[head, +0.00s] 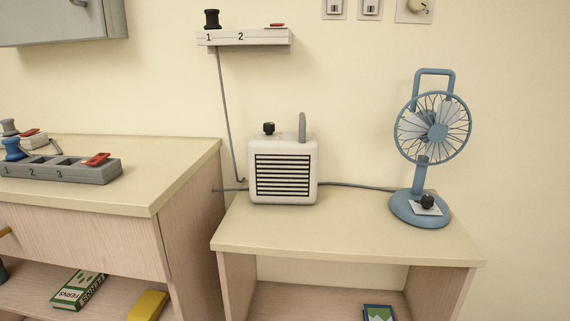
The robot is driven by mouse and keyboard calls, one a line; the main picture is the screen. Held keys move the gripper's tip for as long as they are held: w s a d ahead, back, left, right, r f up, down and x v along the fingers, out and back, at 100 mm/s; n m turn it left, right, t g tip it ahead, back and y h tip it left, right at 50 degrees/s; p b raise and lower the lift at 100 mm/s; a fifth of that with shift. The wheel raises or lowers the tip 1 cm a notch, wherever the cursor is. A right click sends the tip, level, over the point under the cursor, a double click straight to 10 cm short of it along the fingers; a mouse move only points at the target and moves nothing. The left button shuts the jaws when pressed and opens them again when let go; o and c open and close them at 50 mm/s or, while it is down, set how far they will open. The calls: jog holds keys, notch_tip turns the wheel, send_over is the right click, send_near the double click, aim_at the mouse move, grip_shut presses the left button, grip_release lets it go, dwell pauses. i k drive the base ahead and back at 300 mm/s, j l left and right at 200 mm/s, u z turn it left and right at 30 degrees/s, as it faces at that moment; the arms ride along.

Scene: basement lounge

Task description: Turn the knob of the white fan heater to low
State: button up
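The white fan heater (283,197) stands upright at the back left of the low wooden table, its dark slatted grille (284,175) facing me. A small black knob (269,128) sits on top of it, toward the left. A grey upright handle or lever (302,127) stands on top, toward the right. The markings around the knob are too small to read, so I cannot tell its setting. My gripper is not in view.
A blue desk fan (437,131) with a black knob (428,202) stands right of the heater. The table's front (340,247) is bare. A higher cabinet (185,163) with a grey switch strip (70,174) stands left.

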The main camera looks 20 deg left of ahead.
aim_at(268, 127)
jog(key=u, duration=1.25)
